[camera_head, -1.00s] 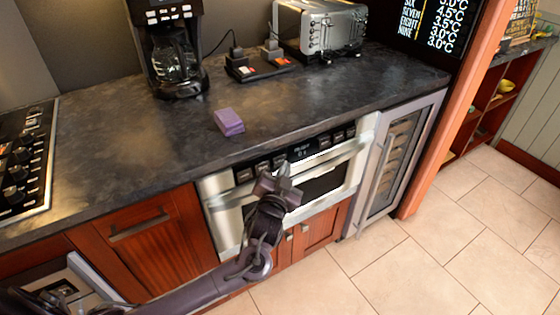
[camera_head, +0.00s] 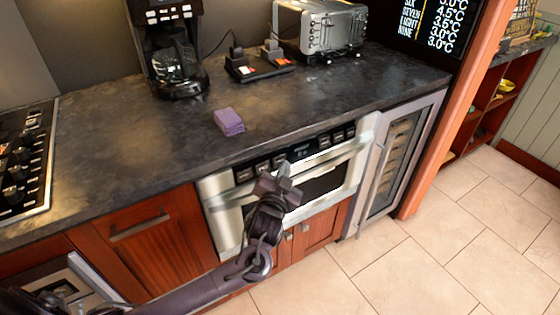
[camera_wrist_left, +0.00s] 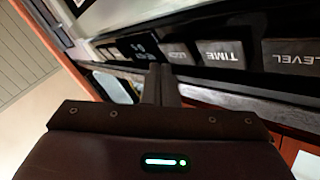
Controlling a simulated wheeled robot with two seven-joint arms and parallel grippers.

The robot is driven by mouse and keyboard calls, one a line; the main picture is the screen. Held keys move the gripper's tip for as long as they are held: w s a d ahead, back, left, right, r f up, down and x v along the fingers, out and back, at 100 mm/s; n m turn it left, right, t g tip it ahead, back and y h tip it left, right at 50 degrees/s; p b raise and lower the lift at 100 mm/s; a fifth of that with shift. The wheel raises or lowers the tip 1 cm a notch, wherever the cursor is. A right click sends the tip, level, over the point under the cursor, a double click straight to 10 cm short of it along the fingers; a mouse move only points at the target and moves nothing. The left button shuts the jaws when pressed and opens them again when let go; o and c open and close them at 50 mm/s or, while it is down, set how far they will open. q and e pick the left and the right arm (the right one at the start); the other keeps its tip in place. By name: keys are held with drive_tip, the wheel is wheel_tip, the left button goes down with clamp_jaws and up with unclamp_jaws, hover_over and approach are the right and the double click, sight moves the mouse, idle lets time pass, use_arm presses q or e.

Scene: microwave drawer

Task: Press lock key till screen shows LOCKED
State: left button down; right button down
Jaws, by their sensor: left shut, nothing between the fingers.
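The microwave drawer (camera_head: 235,205) is set under the counter, with a black key panel along its top edge. In the left wrist view the panel appears upside down, with the TIME key (camera_wrist_left: 220,55), the LEVEL key (camera_wrist_left: 292,58) and a smaller key (camera_wrist_left: 178,53) whose label I cannot read surely. My left gripper (camera_head: 283,169) is shut and empty, its tips at the panel near the smaller key and the screen; contact is unclear. It also shows in the wrist view (camera_wrist_left: 160,75).
A purple sponge-like block (camera_head: 229,122) lies on the dark counter (camera_head: 130,130) above the drawer. A coffee maker (camera_head: 175,60) and a toaster (camera_head: 325,30) stand farther back. The drawer's long handle (camera_head: 335,158) runs below the panel. Tiled floor is free at right.

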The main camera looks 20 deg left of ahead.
use_arm(q)
drive_tip(key=shift+a, duration=0.1)
drive_tip(key=shift+w+a, duration=0.25)
idle(0.3)
drive_tip(key=shift+w+a+f, duration=0.1)
drive_tip(key=shift+w+a, duration=0.1)
drive_tip(key=shift+a, duration=0.1)
idle(0.6)
drive_tip(key=shift+d, duration=0.1)
drive_tip(key=shift+s+d+p, duration=0.5)
drive_tip(key=shift+d+p, duration=0.05)
idle(0.4)
drive_tip(key=s+d+p, duration=0.1)
drive_tip(key=d, duration=0.1)
drive_tip(key=s+d+r+p, duration=0.1)
drive_tip(key=s, duration=0.1)
drive_tip(key=shift+d+r, duration=0.15)
drive_tip(key=shift+d, duration=0.25)
